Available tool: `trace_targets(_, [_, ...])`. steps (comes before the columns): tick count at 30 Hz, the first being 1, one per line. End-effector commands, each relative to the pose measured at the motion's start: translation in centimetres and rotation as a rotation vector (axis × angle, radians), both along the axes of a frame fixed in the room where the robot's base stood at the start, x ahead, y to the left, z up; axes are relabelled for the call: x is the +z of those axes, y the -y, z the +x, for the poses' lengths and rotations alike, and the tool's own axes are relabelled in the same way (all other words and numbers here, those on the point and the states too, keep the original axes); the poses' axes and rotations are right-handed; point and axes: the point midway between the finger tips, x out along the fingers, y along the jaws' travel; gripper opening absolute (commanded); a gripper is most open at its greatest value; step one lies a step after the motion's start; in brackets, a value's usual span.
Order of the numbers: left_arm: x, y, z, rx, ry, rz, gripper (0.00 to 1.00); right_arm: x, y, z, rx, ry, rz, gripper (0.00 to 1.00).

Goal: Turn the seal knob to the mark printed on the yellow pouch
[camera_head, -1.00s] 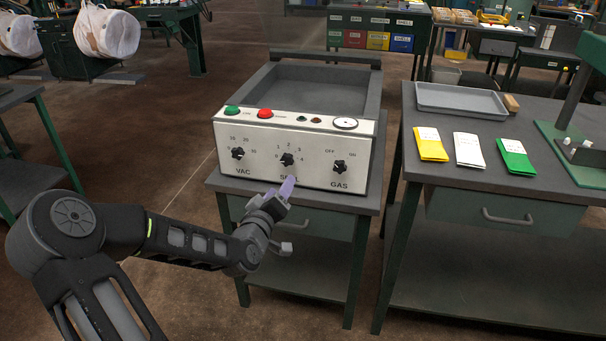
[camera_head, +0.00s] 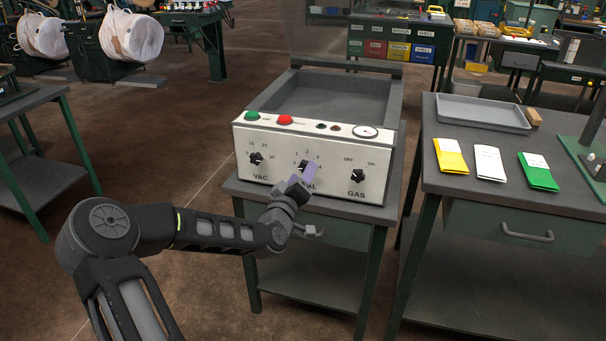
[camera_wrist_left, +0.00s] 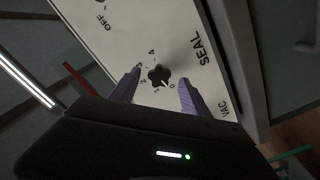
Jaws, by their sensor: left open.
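The seal knob (camera_head: 302,167) is a small black knob in the middle of the machine's white panel (camera_head: 330,150), partly hidden by my left fingers. My left gripper (camera_head: 306,175) is in front of it. In the left wrist view the knob (camera_wrist_left: 159,77) shows between the two open purple fingers of the gripper (camera_wrist_left: 160,77), with a gap on both sides. Numbers 0 to 4 ring the knob, and its light pointer line appears to face 0. The yellow pouch (camera_head: 451,157) lies on the right bench; the mark on its white label is too small to read. My right gripper is not in view.
The VAC knob (camera_head: 256,158) and GAS knob (camera_head: 357,175) flank the seal knob. Green (camera_head: 252,115) and red (camera_head: 284,120) buttons sit on the panel's top edge. A white pouch (camera_head: 489,163), a green pouch (camera_head: 538,171) and a grey tray (camera_head: 484,115) are on the right bench.

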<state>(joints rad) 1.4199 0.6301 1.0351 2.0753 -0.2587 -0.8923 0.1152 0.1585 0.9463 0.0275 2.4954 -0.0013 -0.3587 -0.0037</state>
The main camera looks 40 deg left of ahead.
Motion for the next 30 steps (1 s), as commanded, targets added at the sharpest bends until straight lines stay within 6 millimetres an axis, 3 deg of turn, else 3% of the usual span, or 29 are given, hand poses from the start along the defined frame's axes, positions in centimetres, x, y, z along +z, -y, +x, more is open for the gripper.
trace_targets(4, [0.0,-0.4,1.4,-0.001,0.000,-0.001,0.55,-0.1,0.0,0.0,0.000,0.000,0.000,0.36])
trace_targets(13, [0.0,-0.6,1.6,-0.001,-0.001,0.001,0.55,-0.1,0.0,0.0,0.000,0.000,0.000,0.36])
trace_targets(30, [0.0,-0.5,1.6,-0.001,-0.001,0.000,0.09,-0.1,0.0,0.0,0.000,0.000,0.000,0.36])
